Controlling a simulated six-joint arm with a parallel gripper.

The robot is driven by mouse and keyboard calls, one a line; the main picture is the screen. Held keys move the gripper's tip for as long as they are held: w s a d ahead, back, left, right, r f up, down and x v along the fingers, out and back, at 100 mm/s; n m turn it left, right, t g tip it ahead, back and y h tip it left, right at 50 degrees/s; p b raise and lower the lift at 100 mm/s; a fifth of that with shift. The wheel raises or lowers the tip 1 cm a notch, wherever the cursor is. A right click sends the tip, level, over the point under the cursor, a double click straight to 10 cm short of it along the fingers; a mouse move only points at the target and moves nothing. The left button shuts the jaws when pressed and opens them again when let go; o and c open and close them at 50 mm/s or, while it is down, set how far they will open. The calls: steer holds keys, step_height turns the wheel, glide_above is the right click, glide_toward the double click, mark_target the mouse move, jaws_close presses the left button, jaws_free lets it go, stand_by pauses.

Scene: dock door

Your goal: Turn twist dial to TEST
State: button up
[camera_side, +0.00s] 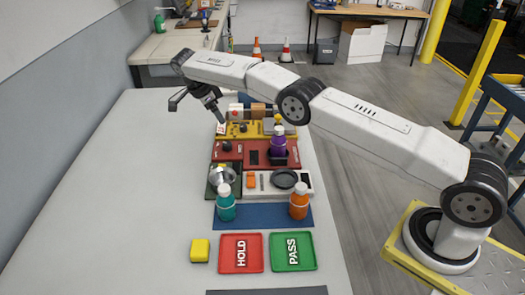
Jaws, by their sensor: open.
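A yellow panel (262,130) lies across the far part of the row of panels on the table, with small dark parts on it. A red panel (236,160) lies just nearer, with a round dark knob (227,146) near its left end. I cannot tell which part is the twist dial, and no TEST mark is readable. My gripper (196,104) is open and empty. It hangs above and to the left of the yellow panel, with one finger reaching down toward a small white tag (222,129) at that panel's left end. I cannot tell whether it touches.
Nearer are a teal bottle (226,206), an orange bottle (299,204), a yellow block (200,250), a red HOLD tray (257,266) and a green PASS tray (308,262). The table's left side is clear.

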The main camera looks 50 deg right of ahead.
mark_target(227, 143)
steer(key=f+n+t, duration=0.1)
steer(key=n, duration=0.3)
steer(key=f+n+t+y, duration=0.1)
steer(key=n+t, duration=0.1)
steer(key=n, duration=0.3)
steer(key=s+d+f+n+t, duration=0.1)
steer(key=n, duration=0.3)
steer(key=shift+f+n+t, duration=0.3)
steer(key=shift+f, duration=0.05)
steer(key=s+n, duration=0.1)
steer(key=s+n+t, duration=0.1)
steer(key=n, duration=0.1)
steer(key=s+n+y, duration=0.1)
steer(key=shift+a+f, duration=0.1)
steer(key=shift+f, duration=0.25)
steer(key=shift+f, duration=0.15)
steer(key=shift+x, duration=3.75)
steer(key=shift+w+a, duration=0.1)
steer(key=shift+w, duration=0.1)
